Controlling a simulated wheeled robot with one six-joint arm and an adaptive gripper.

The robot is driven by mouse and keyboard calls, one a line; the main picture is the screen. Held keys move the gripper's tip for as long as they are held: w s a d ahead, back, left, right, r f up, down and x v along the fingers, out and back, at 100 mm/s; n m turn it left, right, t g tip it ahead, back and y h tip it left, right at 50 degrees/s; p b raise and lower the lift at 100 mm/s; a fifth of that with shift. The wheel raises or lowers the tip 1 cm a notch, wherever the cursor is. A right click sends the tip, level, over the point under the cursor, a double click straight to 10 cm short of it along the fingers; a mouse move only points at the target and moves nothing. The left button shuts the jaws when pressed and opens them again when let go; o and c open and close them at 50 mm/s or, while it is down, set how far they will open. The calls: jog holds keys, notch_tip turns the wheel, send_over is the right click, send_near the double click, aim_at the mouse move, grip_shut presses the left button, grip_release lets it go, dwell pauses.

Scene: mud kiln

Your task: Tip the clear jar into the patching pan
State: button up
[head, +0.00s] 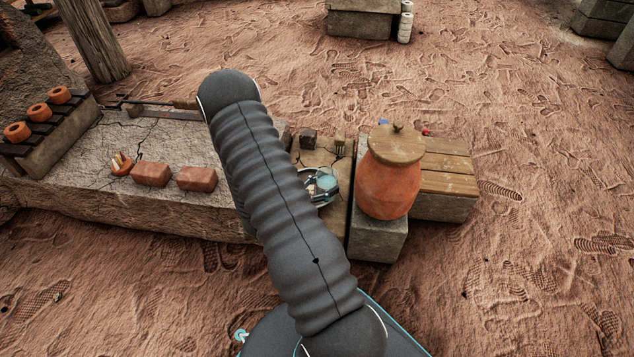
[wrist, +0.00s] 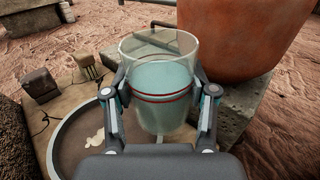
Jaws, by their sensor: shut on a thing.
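The clear jar (wrist: 160,100) stands nearly upright between the two fingers of my gripper (wrist: 163,95) in the wrist view. It has red bands round its middle and pale blue-green contents below a clear upper wall. My gripper is shut on its sides. The patching pan (wrist: 60,135), a round grey pan with a raised rim, lies below and to the left of the jar. A small cream patch shows on its floor; my gripper hides much of the pan. In the head view the jar (head: 325,184) is partly hidden by my arm.
A large orange clay pot (head: 388,185) with a wooden lid (head: 397,144) stands on a stone block close right of the jar. Two small blocks (head: 308,139) stand behind. Red bricks (head: 151,175) lie on the cracked slab to the left.

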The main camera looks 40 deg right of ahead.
jog(key=shift+w+f+n+t, duration=0.25)
jog(key=shift+w+n+t, duration=0.45)
jog(key=shift+w+t, duration=0.5)
jog(key=shift+w+f+n+g+y, duration=0.1)
jog(key=shift+w+f+n+y, duration=0.15)
jog(key=shift+f+n, duration=0.45)
jog(key=shift+w+f+n+g+y, duration=0.1)
jog(key=shift+f+n+y, duration=0.25)
jog(key=shift+f+n, duration=0.4)
jog(key=shift+w+f+n+g+y, duration=0.1)
jog(key=shift+w+f+n+y, duration=0.15)
jog(key=shift+f+n, duration=0.45)
jog(key=shift+f+n+g+y, duration=0.1)
jog(key=shift+n+g+y, duration=0.35)
jog(key=shift+n, duration=0.7)
jog(key=shift+s+f+n+g+y+p, duration=0.25)
jog(key=shift+n+g+y+p, duration=0.15)
jog(key=shift+n+p, duration=0.75)
jog(key=shift+c, duration=0.5)
jog(key=shift+w+p, duration=0.1)
jog(key=shift+p, duration=0.2)
jog(key=shift+p, duration=0.35)
jog(key=shift+w+n, duration=0.1)
jog(key=shift+n, duration=0.15)
